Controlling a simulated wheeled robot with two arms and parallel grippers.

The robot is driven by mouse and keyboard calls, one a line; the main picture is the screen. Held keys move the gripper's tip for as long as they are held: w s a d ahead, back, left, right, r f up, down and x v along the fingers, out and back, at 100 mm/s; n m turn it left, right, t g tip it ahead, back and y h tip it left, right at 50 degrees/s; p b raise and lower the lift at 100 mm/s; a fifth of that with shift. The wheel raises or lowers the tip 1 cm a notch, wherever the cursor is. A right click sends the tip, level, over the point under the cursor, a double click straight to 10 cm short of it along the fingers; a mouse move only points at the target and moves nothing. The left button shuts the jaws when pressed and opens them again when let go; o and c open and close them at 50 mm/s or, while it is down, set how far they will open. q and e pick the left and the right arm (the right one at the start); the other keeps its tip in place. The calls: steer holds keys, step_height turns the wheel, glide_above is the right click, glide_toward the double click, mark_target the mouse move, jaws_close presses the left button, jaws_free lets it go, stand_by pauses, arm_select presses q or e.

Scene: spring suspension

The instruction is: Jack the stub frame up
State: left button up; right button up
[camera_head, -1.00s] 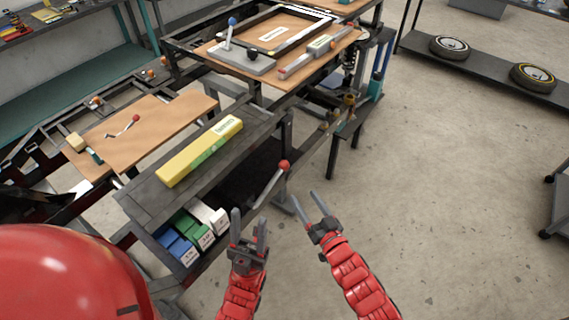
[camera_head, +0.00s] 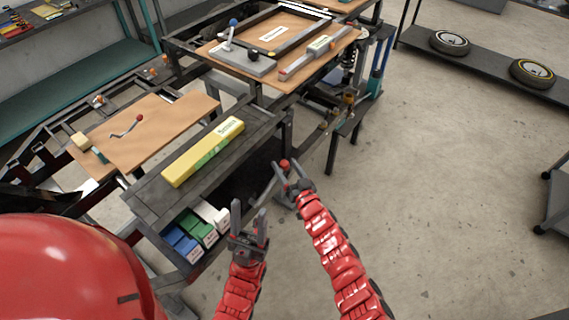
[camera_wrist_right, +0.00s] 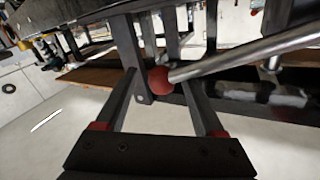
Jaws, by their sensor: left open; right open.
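A lever with a red ball knob (camera_head: 284,164) stands at the front right of the dark workbench; most of its rod is hidden in the head view. My right gripper (camera_head: 287,182) is open at the knob. In the right wrist view the knob (camera_wrist_right: 160,81) shows between the open fingers (camera_wrist_right: 160,100), with a grey metal rod (camera_wrist_right: 245,55) running from it to the right. I cannot tell whether the fingers touch it. My left gripper (camera_head: 250,217) is open and empty, lower left of the right one. A dark frame with a spring unit (camera_head: 348,62) stands farther back.
A yellow box (camera_head: 205,152) lies on the bench shelf (camera_head: 150,205), above blue, green and white boxes (camera_head: 196,232). A board (camera_head: 165,125) holds a small red-knobbed crank (camera_head: 127,127). Wheels (camera_head: 450,43) lie on a far rack.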

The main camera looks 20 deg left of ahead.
steer(key=shift+w+a, duration=0.3)
steer(key=shift+a, duration=0.1)
steer(key=shift+c, duration=0.2)
jaws_close()
steer(key=shift+f, duration=0.1)
